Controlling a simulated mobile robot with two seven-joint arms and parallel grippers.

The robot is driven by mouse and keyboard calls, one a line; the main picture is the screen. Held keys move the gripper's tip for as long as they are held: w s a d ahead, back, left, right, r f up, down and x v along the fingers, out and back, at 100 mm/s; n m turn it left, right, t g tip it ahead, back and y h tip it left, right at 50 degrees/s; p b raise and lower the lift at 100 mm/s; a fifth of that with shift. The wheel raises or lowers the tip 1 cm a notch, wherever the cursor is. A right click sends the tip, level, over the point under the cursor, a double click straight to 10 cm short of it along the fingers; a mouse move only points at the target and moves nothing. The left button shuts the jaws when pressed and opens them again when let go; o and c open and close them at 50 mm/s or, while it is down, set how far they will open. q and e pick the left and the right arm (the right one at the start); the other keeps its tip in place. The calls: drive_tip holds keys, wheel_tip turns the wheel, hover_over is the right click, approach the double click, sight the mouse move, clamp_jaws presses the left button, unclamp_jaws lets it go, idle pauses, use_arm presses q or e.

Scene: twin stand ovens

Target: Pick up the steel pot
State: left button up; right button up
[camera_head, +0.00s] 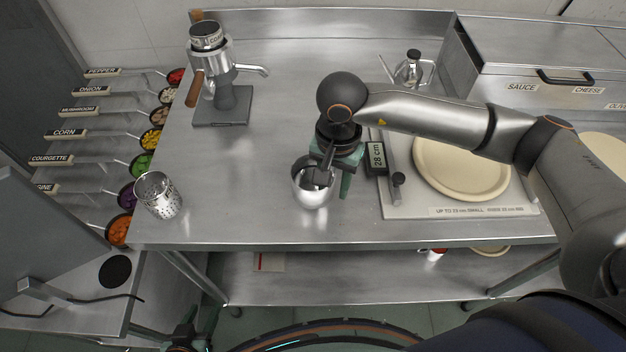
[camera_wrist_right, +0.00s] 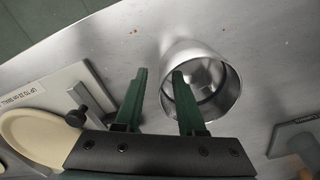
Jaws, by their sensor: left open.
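The steel pot (camera_head: 312,194) is a shiny, round, open vessel standing upright on the steel counter, near the middle of its front part. It also shows in the right wrist view (camera_wrist_right: 227,88), with its open mouth facing the camera. My right gripper (camera_head: 336,180) points down at the pot's right side and partly hides it. In the wrist view the right gripper (camera_wrist_right: 159,74) is open, one green finger over the pot's mouth and the other outside its wall; contact cannot be told. My left gripper (camera_head: 172,335) is open and low at the bottom left, below the counter, away from the pot.
A perforated steel cup (camera_head: 158,196) stands at the counter's left front. A press with a wooden handle (camera_head: 194,88) is behind it. A board with a cream plate (camera_head: 460,160) lies to the right. An oil can (camera_head: 413,70) stands behind. The counter left of the pot is clear.

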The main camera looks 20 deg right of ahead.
drive_tip(key=shift+f, duration=0.6)
clamp_jaws()
drive_tip(key=shift+r, duration=0.1)
idle(0.9)
